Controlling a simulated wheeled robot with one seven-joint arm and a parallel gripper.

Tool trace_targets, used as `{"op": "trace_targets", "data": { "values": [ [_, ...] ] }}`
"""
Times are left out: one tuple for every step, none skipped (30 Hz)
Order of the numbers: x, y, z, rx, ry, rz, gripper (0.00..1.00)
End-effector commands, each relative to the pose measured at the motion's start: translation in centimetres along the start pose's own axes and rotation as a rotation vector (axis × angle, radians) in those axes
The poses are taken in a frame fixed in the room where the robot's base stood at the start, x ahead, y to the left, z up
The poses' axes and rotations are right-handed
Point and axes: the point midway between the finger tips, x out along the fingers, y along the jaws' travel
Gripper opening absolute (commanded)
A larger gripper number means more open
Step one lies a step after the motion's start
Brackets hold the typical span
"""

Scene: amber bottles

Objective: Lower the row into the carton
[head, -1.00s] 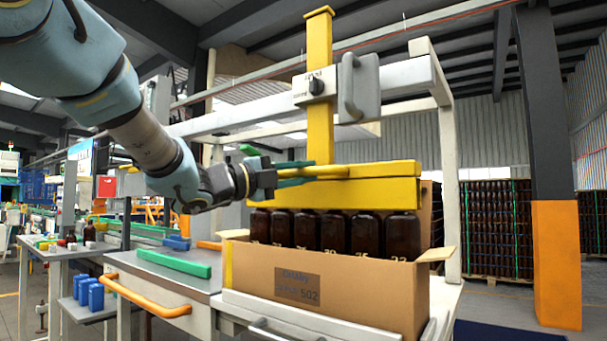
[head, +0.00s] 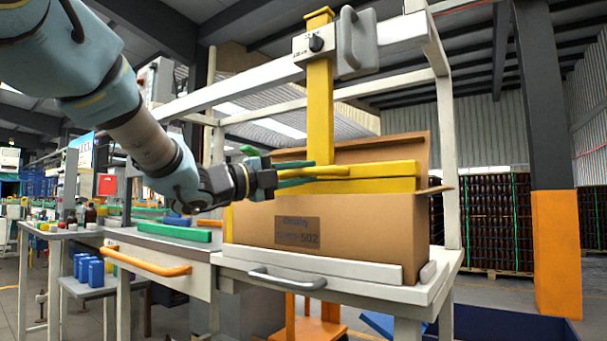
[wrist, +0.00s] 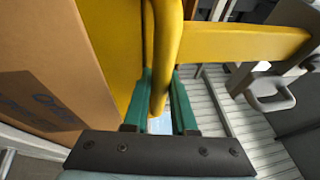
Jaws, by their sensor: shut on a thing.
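The brown cardboard carton (head: 345,240) stands open on a white bench, its back flap raised. A yellow lifting head (head: 385,186) hangs on a yellow post (head: 320,115) and sits at about the height of the carton's front rim. The row of amber bottles is hidden, with the carton wall in front of where it hung. My gripper (head: 312,172) is shut on the yellow handle bar of the head. In the wrist view its green fingers (wrist: 160,98) lie on either side of that bar, beside the carton wall (wrist: 45,50).
A white frame crossbar (head: 250,85) with a dial and grey handle spans above the carton. A green block (head: 185,231) lies on the side table left of it. A grey drawer handle (head: 288,280) sticks out in front. An orange-based pillar (head: 556,250) stands at right.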

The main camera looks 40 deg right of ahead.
Motion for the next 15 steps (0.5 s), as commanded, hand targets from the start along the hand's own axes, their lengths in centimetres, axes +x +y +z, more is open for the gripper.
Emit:
{"op": "trace_targets", "data": {
  "values": [
    [-0.01,0.08,0.04,-0.001,-0.001,0.002,0.00],
    [-0.02,0.07,0.04,0.000,-0.001,0.002,0.00],
    [-0.01,0.07,0.04,-0.001,-0.001,0.002,0.00],
    [-0.01,0.08,0.04,-0.001,-0.001,0.002,0.00],
    [-0.01,0.08,0.04,-0.001,-0.001,0.002,0.00],
    [-0.01,0.07,0.04,-0.001,-0.001,0.002,0.29],
    [-0.01,0.07,0.04,-0.001,-0.001,0.002,0.33],
    [-0.01,0.07,0.04,-0.001,-0.001,0.002,0.36],
    [-0.01,0.06,0.03,-0.001,-0.001,0.001,0.41],
    [-0.01,0.05,0.03,-0.001,-0.001,0.001,0.44],
    [-0.01,0.05,0.03,-0.001,-0.001,0.001,0.47],
    [-0.01,0.04,0.02,-0.001,-0.001,0.001,0.52],
    [-0.01,0.04,0.02,-0.001,-0.001,0.001,0.55],
    [0.00,0.03,0.02,0.000,-0.001,0.001,0.55],
    [0.00,0.03,0.02,0.000,-0.001,0.001,0.55]
  ]
}}
